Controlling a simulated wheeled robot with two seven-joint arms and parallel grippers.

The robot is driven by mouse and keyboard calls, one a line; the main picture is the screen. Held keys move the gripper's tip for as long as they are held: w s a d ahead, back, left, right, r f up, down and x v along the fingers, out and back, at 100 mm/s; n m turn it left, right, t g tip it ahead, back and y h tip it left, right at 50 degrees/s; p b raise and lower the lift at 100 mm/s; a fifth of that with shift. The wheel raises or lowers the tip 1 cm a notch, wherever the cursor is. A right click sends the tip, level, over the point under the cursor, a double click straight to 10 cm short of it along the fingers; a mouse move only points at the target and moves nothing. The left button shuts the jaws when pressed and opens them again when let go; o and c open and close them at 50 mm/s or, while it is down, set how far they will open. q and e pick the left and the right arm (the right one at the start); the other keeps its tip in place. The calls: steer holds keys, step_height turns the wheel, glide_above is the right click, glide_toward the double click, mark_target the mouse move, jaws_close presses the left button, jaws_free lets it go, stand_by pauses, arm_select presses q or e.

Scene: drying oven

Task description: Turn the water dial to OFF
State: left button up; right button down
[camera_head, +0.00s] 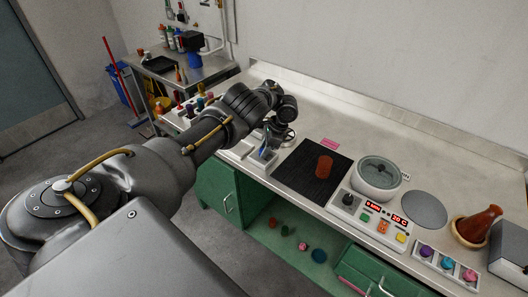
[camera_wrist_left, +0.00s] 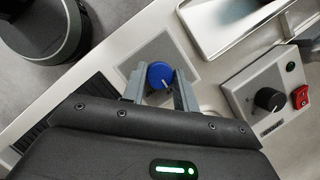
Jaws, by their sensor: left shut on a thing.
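The water dial, a round blue knob (camera_wrist_left: 160,73), sits on a grey square plate (camera_wrist_left: 180,50) set in the pale worktop. It has a small light mark near its lower right edge. No OFF lettering is readable. My left gripper (camera_wrist_left: 159,78) is shut on the knob, with one finger on each side. In the head view my left gripper (camera_head: 267,148) is low over the counter, left of the black mat, and only a little blue shows by its fingers. My right gripper is in neither view.
A white control box with a black dial (camera_wrist_left: 270,99) and red switch (camera_wrist_left: 300,97) stands close to the right in the wrist view. A black mat (camera_head: 303,185) bears an orange-brown cylinder (camera_head: 324,167).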

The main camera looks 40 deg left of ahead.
arm_select(q)
steer(key=shift+n, duration=0.3)
stand_by(0.4)
steer(key=o, duration=1)
steer(key=shift+c, duration=0.2)
steer(key=shift+r, duration=0.1)
steer(key=v, duration=1)
steer(key=shift+r, duration=0.3)
steer(key=shift+w+a, duration=0.1)
steer(key=shift+w, duration=0.05)
